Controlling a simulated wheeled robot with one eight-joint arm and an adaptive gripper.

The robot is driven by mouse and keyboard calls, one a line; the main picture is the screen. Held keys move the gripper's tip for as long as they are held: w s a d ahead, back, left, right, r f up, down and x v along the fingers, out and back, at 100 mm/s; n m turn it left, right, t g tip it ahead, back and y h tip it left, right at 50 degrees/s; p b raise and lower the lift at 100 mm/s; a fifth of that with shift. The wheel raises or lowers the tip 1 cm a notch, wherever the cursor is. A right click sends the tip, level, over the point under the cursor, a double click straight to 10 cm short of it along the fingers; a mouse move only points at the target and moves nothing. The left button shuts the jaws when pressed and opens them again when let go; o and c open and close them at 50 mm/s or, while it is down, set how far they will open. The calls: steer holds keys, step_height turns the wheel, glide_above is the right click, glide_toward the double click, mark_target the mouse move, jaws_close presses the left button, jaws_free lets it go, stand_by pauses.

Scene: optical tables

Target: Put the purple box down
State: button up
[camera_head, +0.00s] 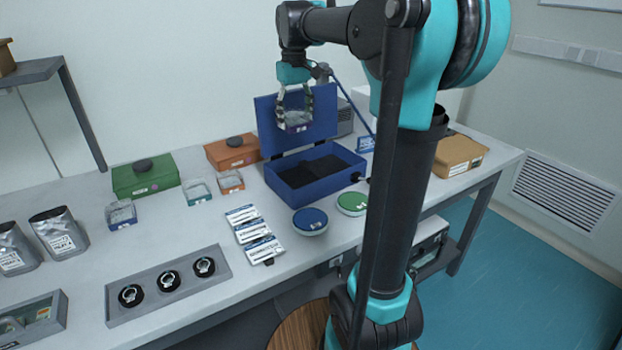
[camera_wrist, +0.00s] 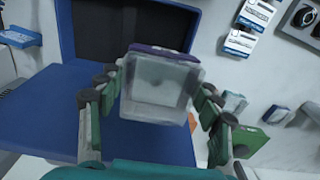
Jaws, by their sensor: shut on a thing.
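The purple box (camera_head: 299,127) is a small clear container with a purple base, marked with a small white label. My gripper (camera_head: 294,117) is shut on it and holds it in the air, in front of the raised lid of the blue case (camera_head: 300,178). In the wrist view the purple box (camera_wrist: 160,88) sits between the two fingers of my gripper (camera_wrist: 162,82), its clear side towards the camera and its purple edge on the far side. The blue case (camera_wrist: 185,22) lies beyond and below it, open, with a dark interior.
Small clear boxes with blue (camera_head: 121,214), teal (camera_head: 196,191) and orange (camera_head: 230,181) bases stand left of the case. A green case (camera_head: 146,178) and an orange case (camera_head: 232,153) stand behind. Round blue (camera_head: 310,220) and green (camera_head: 352,203) tins and white packets (camera_head: 253,234) lie in front. Some white table (camera_head: 180,228) is bare.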

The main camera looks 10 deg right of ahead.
mark_target(297, 184)
step_height(297, 184, down, 19)
steer(key=shift+f, duration=0.1)
stand_by(0.4)
steer(key=shift+f, duration=0.15)
steer(key=o, duration=0.9)
step_height(297, 184, up, 12)
